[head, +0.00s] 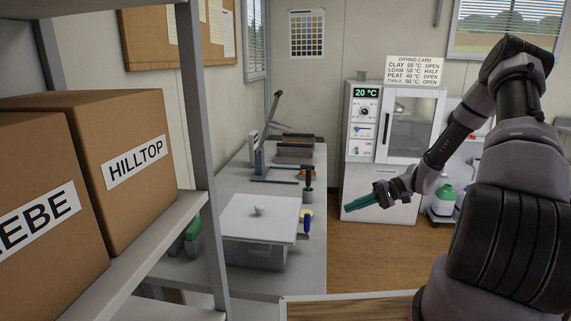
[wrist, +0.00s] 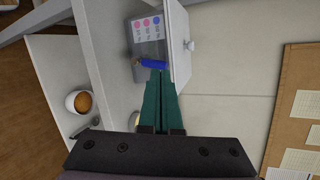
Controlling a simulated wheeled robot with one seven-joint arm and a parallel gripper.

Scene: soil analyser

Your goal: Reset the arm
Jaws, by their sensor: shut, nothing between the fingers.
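My arm reaches in from the right of the head view. My gripper (head: 348,207) is in the air, right of the bench and in front of the drying oven. Its teal fingers point left and hold nothing. In the wrist view the fingers of my gripper (wrist: 161,73) lie side by side, shut.
The grey bench (head: 311,264) holds a white-lidded box (head: 255,218) and a lever press (head: 260,158). The drying oven (head: 357,174) reads 20 °C. Cartons (head: 137,185) fill a shelf at left. The wrist view shows a white cup (wrist: 72,102) with brown contents. Floor is clear below my gripper.

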